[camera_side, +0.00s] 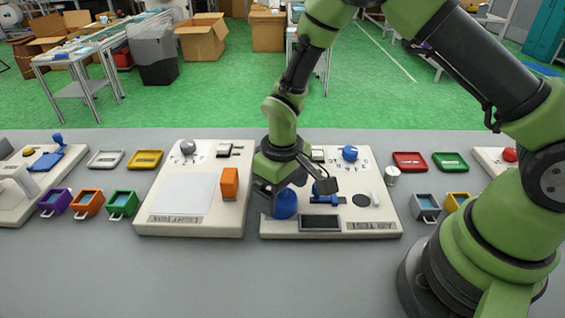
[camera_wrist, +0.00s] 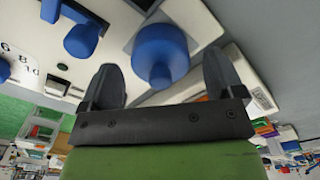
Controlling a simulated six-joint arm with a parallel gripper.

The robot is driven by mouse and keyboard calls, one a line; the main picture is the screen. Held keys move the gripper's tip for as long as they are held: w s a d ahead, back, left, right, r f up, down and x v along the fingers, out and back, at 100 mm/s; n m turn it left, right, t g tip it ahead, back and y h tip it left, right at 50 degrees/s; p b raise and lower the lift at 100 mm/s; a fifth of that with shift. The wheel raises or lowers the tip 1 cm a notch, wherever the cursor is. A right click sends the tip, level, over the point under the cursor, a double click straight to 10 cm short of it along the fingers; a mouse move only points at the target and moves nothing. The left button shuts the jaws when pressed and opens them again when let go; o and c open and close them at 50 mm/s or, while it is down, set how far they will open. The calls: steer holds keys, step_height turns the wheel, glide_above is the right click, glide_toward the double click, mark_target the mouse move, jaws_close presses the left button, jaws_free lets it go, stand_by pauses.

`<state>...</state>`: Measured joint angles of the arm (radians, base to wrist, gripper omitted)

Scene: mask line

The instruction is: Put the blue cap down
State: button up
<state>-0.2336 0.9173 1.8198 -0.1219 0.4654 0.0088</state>
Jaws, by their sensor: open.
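The blue cap (camera_side: 287,207) is at the left front part of the white panel (camera_side: 373,217) with a dark display. It also shows in the wrist view as a wide round blue body with a narrower end (camera_wrist: 160,50). My gripper (camera_side: 281,190) is right above and around the cap in the side view and hides part of it. In the wrist view my gripper (camera_wrist: 162,66) is open. Its two dark fingers stand apart from the cap on either side, with visible gaps. The cap appears to rest on the panel, though its underside is hidden.
The panel also carries a blue knob (camera_side: 350,153), a blue sliding fixture (camera_side: 326,191) and a dark disc (camera_side: 361,200). Another white panel (camera_side: 160,212) with an orange block (camera_side: 229,183) stands to the left. Coloured bins and trays line both sides. The grey table front is clear.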

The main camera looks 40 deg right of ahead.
steer(key=s+d+r+m+t+y, duration=0.1)
steer(key=s+d+r+t, duration=0.15)
steer(key=r, duration=0.85)
steer(key=s+d+r+m+t, duration=0.15)
steer(key=s+r, duration=0.25)
steer(key=r, duration=0.8)
steer(key=s+r+m+t+y, duration=0.1)
steer(key=s+r+m+t, duration=0.1)
steer(key=s, duration=0.8)
steer(key=shift+s+d+r+m+t, duration=0.25)
steer(key=shift+d+r+m+t, duration=0.1)
steer(key=shift+r+t, duration=0.35)
